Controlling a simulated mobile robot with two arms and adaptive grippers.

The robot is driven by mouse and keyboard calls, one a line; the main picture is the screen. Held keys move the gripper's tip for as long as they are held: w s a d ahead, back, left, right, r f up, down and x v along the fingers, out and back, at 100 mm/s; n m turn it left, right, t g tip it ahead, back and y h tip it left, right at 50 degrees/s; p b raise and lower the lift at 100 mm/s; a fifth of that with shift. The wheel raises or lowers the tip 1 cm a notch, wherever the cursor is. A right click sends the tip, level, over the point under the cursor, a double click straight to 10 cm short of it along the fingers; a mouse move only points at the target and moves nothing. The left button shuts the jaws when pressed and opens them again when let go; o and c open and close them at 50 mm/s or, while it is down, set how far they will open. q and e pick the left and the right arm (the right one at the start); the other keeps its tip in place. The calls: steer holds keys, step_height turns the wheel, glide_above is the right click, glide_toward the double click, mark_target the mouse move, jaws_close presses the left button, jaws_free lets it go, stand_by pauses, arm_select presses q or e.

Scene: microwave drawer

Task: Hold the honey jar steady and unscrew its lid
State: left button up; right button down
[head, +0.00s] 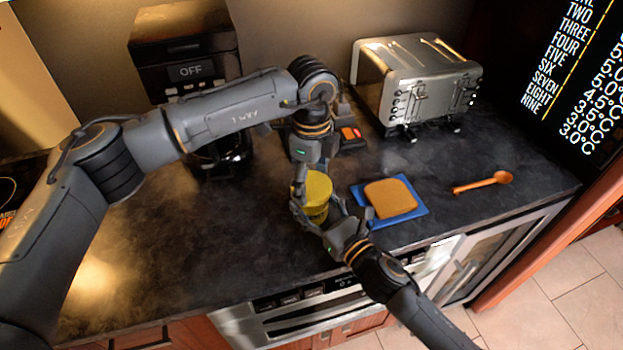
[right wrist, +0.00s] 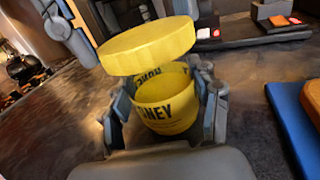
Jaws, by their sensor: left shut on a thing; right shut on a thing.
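The yellow honey jar (right wrist: 166,104) stands open between the fingers of my right gripper (right wrist: 164,112), which is shut on its sides. In the right wrist view I see into its mouth, with dark lettering on the wall. The yellow lid (right wrist: 148,45) is off the jar, tilted above its rim with a gap between. In the head view the lid (head: 318,184) hides most of the jar (head: 319,213). My left gripper (head: 311,166) points down from above, shut on the lid; its fingertips are partly hidden. My right gripper (head: 320,206) reaches in from the lower right.
A slice of bread (head: 390,197) lies on a blue board (head: 418,210) just right of the jar. A wooden spoon (head: 483,182) lies farther right. A toaster (head: 415,80) and a coffee machine (head: 185,50) stand at the back. The left front of the counter (head: 215,250) is clear.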

mark_target(312, 185)
arm_select(q)
steer(key=shift+r, duration=0.15)
arm_select(e)
steer(key=shift+f, duration=0.1)
arm_select(q)
steer(key=shift+r, duration=0.9)
steer(key=shift+r, duration=2.05)
arm_select(e)
steer(key=shift+c, duration=1.3)
jaws_free()
steer(key=shift+d, duration=0.1)
